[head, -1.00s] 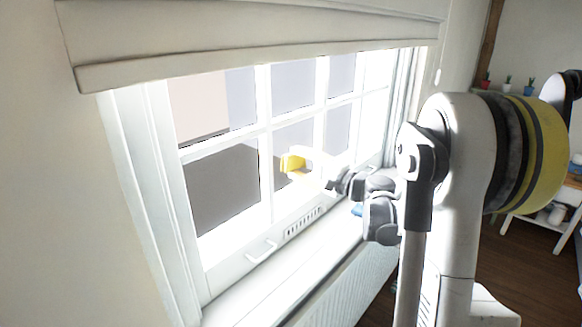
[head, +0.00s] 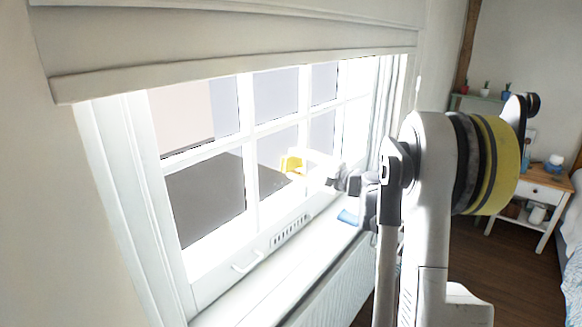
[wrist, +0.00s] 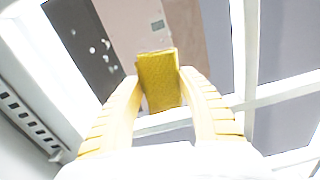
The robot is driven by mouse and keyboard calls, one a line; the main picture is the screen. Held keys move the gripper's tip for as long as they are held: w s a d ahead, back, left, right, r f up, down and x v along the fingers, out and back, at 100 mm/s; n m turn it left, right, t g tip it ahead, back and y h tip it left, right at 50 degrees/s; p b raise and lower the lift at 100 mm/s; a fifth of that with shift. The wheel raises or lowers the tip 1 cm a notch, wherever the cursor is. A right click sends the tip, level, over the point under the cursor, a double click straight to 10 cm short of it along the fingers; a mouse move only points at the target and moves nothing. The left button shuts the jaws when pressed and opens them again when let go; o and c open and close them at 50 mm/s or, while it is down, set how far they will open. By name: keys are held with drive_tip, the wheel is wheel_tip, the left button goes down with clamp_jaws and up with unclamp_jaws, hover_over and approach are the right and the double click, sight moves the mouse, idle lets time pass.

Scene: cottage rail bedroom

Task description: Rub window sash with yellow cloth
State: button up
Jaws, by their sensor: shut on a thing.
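The white window sash (head: 249,180) with its glazing bars fills the middle of the head view, and its bars also show in the wrist view (wrist: 240,60). My gripper (wrist: 158,88) is shut on the yellow cloth (wrist: 158,75), which sits between the two fingertips as a folded block. In the head view the yellow cloth (head: 292,164) appears in front of the sash near a lower pane. Whether it touches the sash or glass is unclear. Glare hides much of my fingers in the head view.
A blue item (head: 348,216) lies on the white window sill (head: 290,283). A radiator (head: 340,283) is below it. A blind (head: 230,45) hangs over the window top. A wooden nightstand (head: 540,190) and part of a bed (head: 573,260) are at the right.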

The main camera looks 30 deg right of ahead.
drive_tip(key=shift+w+d, duration=0.25)
drive_tip(key=shift+d, duration=0.3)
drive_tip(key=shift+w+d, duration=0.2)
drive_tip(key=shift+d, duration=0.3)
drive_tip(key=shift+v, duration=2.95)
drive_tip(key=v, duration=0.3)
